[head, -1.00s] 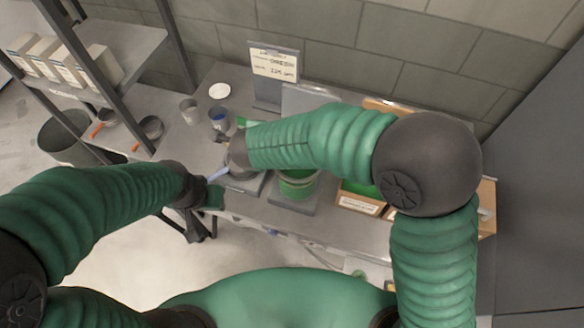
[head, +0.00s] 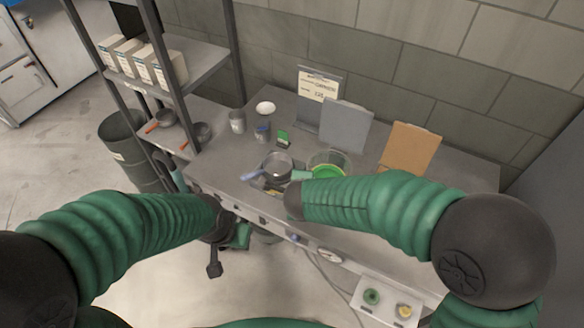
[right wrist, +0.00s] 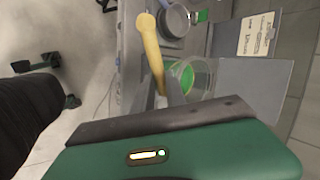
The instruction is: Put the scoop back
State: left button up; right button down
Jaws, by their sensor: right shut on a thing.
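A pale yellow handle with a rounded end (right wrist: 152,55), seemingly the scoop's, rises from my right gripper in the right wrist view. My right gripper is shut on it; its fingertips are mostly hidden. In the head view the end of my right arm is at the bench's front edge, beside a green-filled clear tub (head: 328,165). The tub also shows behind the handle in the right wrist view (right wrist: 192,76). The scoop's head cannot be made out. My left gripper (head: 228,252) hangs empty in front of the bench, its fingers apart.
A grey pan (head: 277,165) with a blue handle stands left of the tub. A cup (head: 237,121), a blue-filled cup (head: 262,131), a white dish (head: 265,108) and upright boards (head: 345,126) stand behind. A shelf (head: 190,78) is left, a small tray (head: 385,302) at lower right.

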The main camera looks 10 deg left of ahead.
jog(key=s+d+f+n+g+y, duration=0.2)
jog(key=d+n, duration=0.3)
jog(key=d, duration=0.3)
jog(key=s+d+f+n+g+y, duration=0.1)
jog(key=s+d+f+n+g, duration=0.1)
jog(key=d+n, duration=0.4)
jog(key=s+d+f+n+g+y, duration=0.2)
jog(key=d+n, duration=0.4)
jog(key=d, duration=0.6)
jog(key=shift+s+d+g+y, duration=0.15)
jog(key=shift+s+g+y, duration=0.15)
jog(key=shift+s+g, duration=0.5)
